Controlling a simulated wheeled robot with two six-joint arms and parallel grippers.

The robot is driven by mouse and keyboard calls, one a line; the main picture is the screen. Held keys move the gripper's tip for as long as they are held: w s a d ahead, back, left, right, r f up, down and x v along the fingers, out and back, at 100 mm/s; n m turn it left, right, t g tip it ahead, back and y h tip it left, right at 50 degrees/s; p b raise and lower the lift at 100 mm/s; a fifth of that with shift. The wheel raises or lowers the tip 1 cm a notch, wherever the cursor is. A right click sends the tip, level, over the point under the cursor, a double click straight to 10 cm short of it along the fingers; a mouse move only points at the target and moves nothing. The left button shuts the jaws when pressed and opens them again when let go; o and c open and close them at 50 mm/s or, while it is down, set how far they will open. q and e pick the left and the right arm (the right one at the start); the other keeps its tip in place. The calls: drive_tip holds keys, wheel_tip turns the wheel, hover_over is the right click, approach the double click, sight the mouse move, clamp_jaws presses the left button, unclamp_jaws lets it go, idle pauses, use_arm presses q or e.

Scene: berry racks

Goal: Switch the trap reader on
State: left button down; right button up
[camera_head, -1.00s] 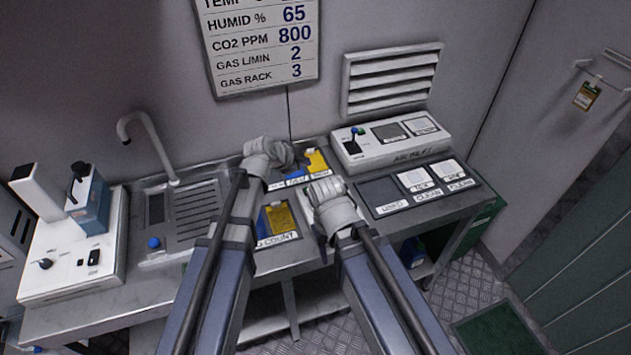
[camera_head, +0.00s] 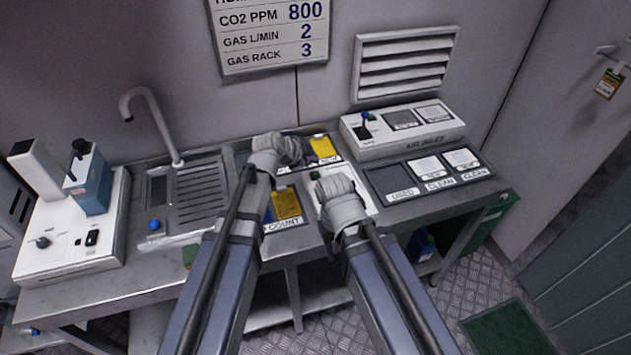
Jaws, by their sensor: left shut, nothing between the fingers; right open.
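No label reading trap reader is legible. A white unit (camera_head: 368,203) with a small green spot stands at the middle of the bench, largely hidden by my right gripper. Left of it, a tray marked COUNT (camera_head: 284,224) holds a yellow card (camera_head: 286,203). Another yellow card (camera_head: 323,146) lies in a tray behind. My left gripper (camera_head: 290,150) is shut and empty, above the back tray. My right gripper (camera_head: 336,188) is open over the white unit; its fingertips are hard to see, and I cannot tell whether it touches.
A white device (camera_head: 70,258) with a blue body, a knob and a black switch stands at the far left. A sink (camera_head: 158,190) with a tap is beside it. At right are a white air-inlet box (camera_head: 400,150) with a lever and a tray marked USED and CLEAN (camera_head: 385,181).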

sight(312, 176)
use_arm(q)
drive_tip(key=shift+f+b, duration=1.15)
drive_tip(key=shift+f, duration=0.55)
use_arm(e)
drive_tip(key=shift+f, duration=1.7)
use_arm(q)
drive_tip(key=shift+f+b, duration=0.4)
use_arm(e)
drive_tip(key=shift+f, duration=0.4)
use_arm(q)
drive_tip(key=shift+f+b, duration=0.5)
use_arm(e)
drive_tip(key=shift+f, duration=0.45)
use_arm(q)
drive_tip(key=shift+r, duration=0.15)
use_arm(e)
drive_tip(key=shift+r, duration=0.15)
use_arm(q)
drive_tip(key=shift+r+p, duration=0.75)
drive_tip(key=shift+p, duration=0.2)
use_arm(e)
drive_tip(key=shift+r, duration=0.75)
use_arm(q)
wheel_tip(312, 176, up, 5)
drive_tip(key=p, duration=0.5)
drive_tip(key=shift+r, duration=0.1)
use_arm(e)
wheel_tip(312, 176, up, 5)
